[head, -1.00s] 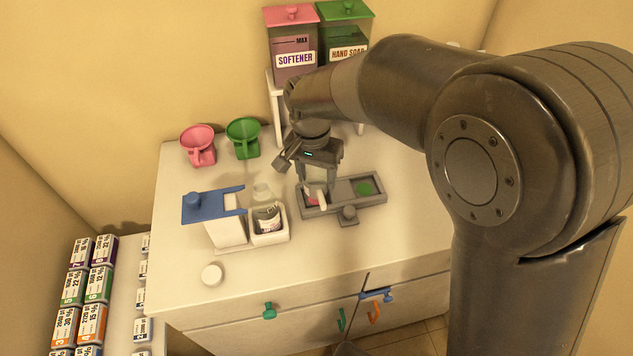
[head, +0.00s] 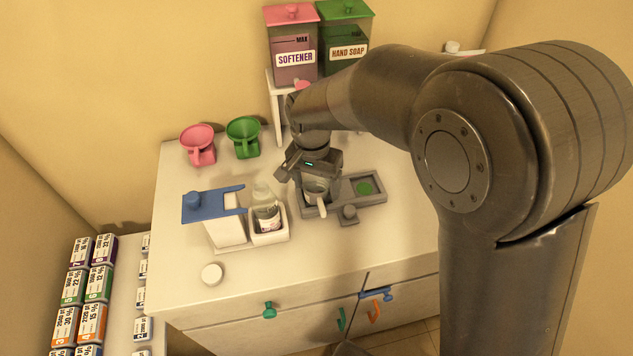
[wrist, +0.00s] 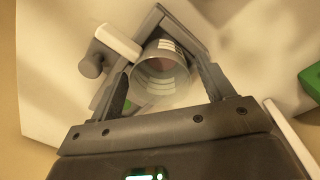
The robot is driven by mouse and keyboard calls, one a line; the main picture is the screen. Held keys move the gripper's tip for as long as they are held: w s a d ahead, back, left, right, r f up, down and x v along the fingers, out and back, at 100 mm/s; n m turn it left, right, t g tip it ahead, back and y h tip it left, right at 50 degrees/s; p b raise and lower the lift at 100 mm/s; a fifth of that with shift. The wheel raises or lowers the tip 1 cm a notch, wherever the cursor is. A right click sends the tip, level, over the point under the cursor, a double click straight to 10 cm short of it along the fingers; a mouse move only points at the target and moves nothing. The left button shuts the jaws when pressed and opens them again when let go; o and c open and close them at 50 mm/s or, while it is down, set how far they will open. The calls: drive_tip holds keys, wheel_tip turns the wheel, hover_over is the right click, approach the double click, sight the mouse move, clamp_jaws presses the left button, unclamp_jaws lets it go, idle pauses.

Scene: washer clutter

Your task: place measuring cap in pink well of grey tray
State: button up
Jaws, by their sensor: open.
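The measuring cap (wrist: 150,88) is a see-through cup with pale bands and a white handle (wrist: 117,40). In the wrist view it lies between my two spread fingers, and a dull pink patch shows through it. In the head view the cap (head: 320,196) is at the left well of the grey tray (head: 378,198), below my gripper (head: 314,182). My gripper (wrist: 163,92) is open around the cap. The cap and fingers hide most of the left well, so full seating is hard to tell. The right well has a green disc (head: 364,188).
A white bottle (head: 266,214) in a holder and a blue-topped white box (head: 226,230) stand close left of the tray. Pink (head: 198,142) and green (head: 243,136) funnels stand behind. Softener (head: 293,58) and hand soap (head: 344,50) dispensers are at the back. The front countertop is mostly clear.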

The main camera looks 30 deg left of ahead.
drive_tip(key=shift+r, duration=0.1)
wheel_tip(320, 180, up, 12)
drive_tip(key=w+d+r+y, duration=0.1)
drive_tip(key=w+d+r, duration=0.1)
drive_tip(key=d, duration=0.4)
drive_tip(key=w+d+r, duration=0.2)
drive_tip(key=d+r, duration=0.1)
drive_tip(key=d, duration=0.3)
drive_tip(key=d+r+m+t, duration=0.1)
drive_tip(key=d+r+t, duration=0.1)
drive_tip(key=d, duration=1)
drive_tip(key=s+d+f+t, duration=0.1)
drive_tip(key=s+d, duration=0.4)
drive_tip(key=d, duration=0.4)
drive_tip(key=s+d+t, duration=0.2)
drive_tip(key=s+d, duration=0.3)
drive_tip(key=d, duration=0.4)
drive_tip(key=shift+s+f+m, duration=0.4)
